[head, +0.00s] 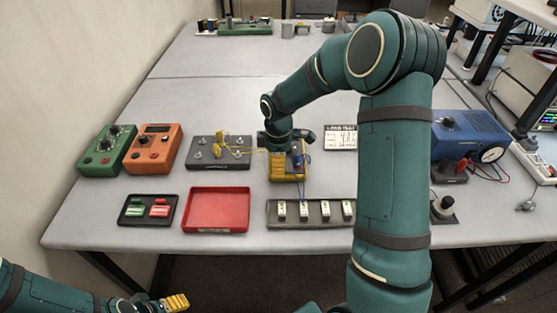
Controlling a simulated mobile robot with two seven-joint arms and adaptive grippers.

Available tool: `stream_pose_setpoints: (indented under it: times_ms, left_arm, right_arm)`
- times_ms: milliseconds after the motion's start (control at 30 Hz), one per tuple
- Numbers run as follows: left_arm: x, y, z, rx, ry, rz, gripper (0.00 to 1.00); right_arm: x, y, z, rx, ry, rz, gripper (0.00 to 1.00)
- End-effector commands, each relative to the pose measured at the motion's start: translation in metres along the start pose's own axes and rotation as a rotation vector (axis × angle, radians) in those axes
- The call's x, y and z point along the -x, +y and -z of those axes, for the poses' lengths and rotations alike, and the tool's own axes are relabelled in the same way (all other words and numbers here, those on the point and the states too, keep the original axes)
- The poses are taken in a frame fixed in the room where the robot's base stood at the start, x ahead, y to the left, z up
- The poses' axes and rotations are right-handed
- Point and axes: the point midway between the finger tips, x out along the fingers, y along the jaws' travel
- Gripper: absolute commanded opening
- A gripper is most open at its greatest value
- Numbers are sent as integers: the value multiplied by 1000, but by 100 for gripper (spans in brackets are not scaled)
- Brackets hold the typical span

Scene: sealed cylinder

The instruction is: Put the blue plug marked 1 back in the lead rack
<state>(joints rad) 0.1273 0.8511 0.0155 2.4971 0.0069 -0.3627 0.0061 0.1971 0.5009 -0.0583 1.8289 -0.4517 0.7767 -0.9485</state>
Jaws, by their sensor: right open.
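My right gripper (285,160) points down at the middle of the table, its wrist hiding much of what is under it. It is open. A small blue plug (297,159) with a blue lead shows right beside its fingers; I cannot read a mark on it. I cannot tell whether the plug sits in the rack. My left gripper (176,302) is low at the front left, off the table, away from these things.
A dark terminal board (212,161) with yellow leads is left of the rack. In front are a red tray (247,212) and a dark strip with several white blocks (270,219). Green (92,165) and orange (146,160) boxes stand left, a blue unit (465,125) right.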

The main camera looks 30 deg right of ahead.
Motion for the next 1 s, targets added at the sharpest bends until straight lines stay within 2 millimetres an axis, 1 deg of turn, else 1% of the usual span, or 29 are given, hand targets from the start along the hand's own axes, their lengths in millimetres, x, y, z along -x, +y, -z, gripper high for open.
stream_pose_setpoints:
  times_ms: [167,200,267,300,333,367,667,1000]
  left_arm:
    - [0,0,0,0,0,0,64]
    - [0,0,0,0,0,0,64]
    - [0,0,0,0,0,0,64]
    - [0,0,0,0,0,0,64]
    - [0,0,0,0,0,0,64]
    - [0,0,0,0,0,0,64]
    - [0,0,0,0,0,0,64]
    - [8,3,1,0,0,0,64]
  right_arm:
    - [0,0,0,0,0,0,55]
    - [0,0,0,0,0,0,47]
    - [0,0,0,0,0,0,26]
    - [0,0,0,0,0,0,12]
    - [0,0,0,0,0,0,1]
    - [0,0,0,0,0,0,0]
    - [0,0,0,0,0,0,0]
    - [12,0,0,0,0,-1,0]
